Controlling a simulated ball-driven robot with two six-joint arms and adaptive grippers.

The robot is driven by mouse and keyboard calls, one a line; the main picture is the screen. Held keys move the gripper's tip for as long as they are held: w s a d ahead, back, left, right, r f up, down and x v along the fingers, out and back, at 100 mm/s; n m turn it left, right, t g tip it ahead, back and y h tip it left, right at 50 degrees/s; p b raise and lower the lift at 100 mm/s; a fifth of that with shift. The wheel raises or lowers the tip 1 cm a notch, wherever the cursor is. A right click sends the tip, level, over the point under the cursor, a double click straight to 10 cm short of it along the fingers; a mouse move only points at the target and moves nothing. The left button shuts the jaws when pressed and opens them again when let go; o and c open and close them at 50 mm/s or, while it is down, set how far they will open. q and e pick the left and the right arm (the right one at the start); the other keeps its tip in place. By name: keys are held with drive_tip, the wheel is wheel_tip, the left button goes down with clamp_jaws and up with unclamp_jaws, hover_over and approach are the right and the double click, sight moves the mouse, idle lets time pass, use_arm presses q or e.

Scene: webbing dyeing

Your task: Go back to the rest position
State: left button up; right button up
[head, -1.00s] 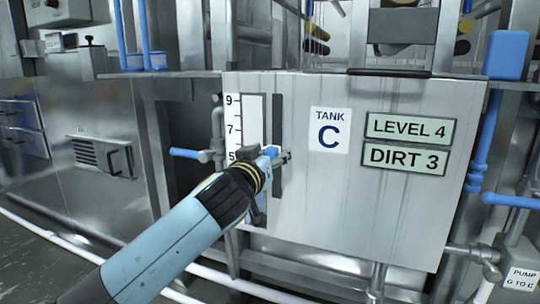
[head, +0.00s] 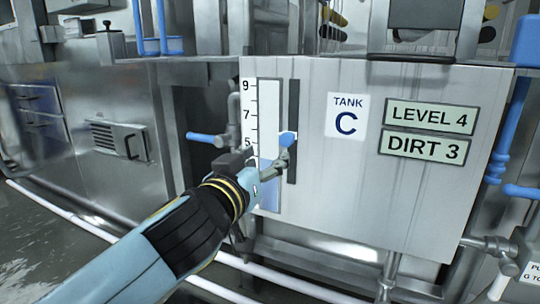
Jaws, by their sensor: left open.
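My left gripper (head: 272,164) reaches in from the lower left in front of the tank C panel (head: 330,205). It is open and empty. A grey finger is just below a small blue handle (head: 288,139) on the dark vertical slot (head: 293,100); I cannot tell whether they touch. The arm and gripper hide part of the level gauge (head: 268,100), whose scale shows 9, 7 and 5 with blue at its lower end. My right gripper is not in view.
A blue-handled valve (head: 203,138) stands left of the gauge. Blue pipes (head: 505,140) run down the right side. A steel cabinet (head: 110,165) and open wet floor (head: 40,240) lie to the left.

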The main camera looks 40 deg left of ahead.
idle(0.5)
use_arm(q)
drive_tip(key=s+f+m+g+h+p, duration=0.1)
drive_tip(key=s+f+g+p, duration=0.4)
drive_tip(key=f, duration=1.1)
drive_tip(key=s+f+g+h+p, duration=0.1)
drive_tip(key=s+f+g, duration=0.4)
drive_tip(key=f, duration=1.1)
drive_tip(key=s+f+m+g, duration=0.1)
drive_tip(key=s+f, duration=0.5)
drive_tip(key=s, duration=0.6)
drive_tip(key=s+d+f+m+g+h+p, duration=0.1)
drive_tip(key=s+f, duration=0.5)
drive_tip(key=s, duration=0.6)
drive_tip(key=s+f+m+g+h+p, duration=0.1)
drive_tip(key=s+f+g, duration=0.4)
drive_tip(key=s, duration=0.7)
drive_tip(key=shift+s+d+f+m, duration=0.2)
drive_tip(key=shift+d+f+m, duration=0.25)
drive_tip(key=shift+m, duration=0.25)
